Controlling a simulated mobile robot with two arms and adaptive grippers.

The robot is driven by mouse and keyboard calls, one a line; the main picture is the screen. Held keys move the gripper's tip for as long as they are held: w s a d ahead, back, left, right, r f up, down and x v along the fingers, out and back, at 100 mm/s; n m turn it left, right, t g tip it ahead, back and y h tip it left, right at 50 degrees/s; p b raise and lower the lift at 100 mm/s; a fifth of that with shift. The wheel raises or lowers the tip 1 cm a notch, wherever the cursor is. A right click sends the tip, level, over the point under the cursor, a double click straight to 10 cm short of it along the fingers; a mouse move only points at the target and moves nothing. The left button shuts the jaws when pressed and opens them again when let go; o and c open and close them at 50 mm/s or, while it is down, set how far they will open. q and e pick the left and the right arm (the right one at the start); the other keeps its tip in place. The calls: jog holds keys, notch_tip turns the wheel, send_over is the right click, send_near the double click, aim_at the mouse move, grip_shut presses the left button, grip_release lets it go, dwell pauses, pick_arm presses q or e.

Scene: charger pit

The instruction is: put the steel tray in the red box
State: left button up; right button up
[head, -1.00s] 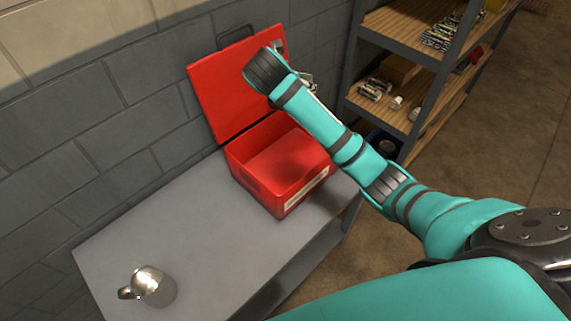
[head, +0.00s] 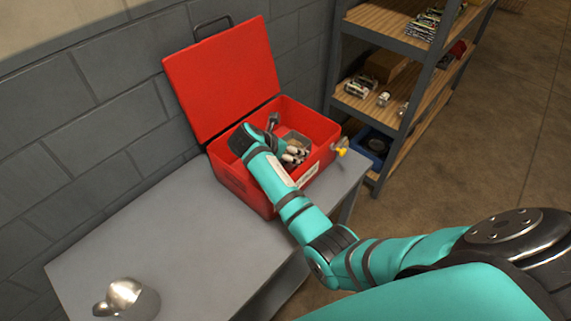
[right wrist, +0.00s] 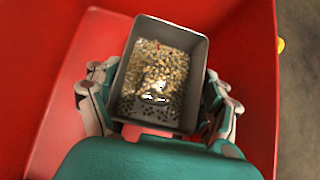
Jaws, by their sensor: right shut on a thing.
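The red box (head: 240,184) stands on the grey table with its lid (head: 225,78) raised. The small grey steel tray (head: 297,139) is inside the box opening, partly hidden by my right gripper (head: 290,156). In the right wrist view the tray (right wrist: 124,62) sits between the two fingers of my right gripper (right wrist: 160,104), which is shut on it. Its inside looks speckled and shiny. Red box walls surround it; I cannot tell whether it touches the floor of the box. My left gripper is not in view.
A small yellow-tipped thing (head: 341,151) shows at the box's right side. A shelf rack (head: 419,88) with small goods stands at the right.

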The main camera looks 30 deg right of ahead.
notch_tip(320, 180, down, 5)
jog(key=shift+f+b, duration=0.15)
jog(key=shift+b, duration=0.35)
jog(key=o, duration=1.2)
jog(key=shift+f, duration=0.1)
jog(key=shift+a+r, duration=0.1)
jog(key=shift+r, duration=0.15)
jog(key=p+v, duration=0.2)
jog(key=v, duration=0.9)
jog(key=shift+s+a+r, duration=0.15)
jog(key=shift+a+r, duration=0.1)
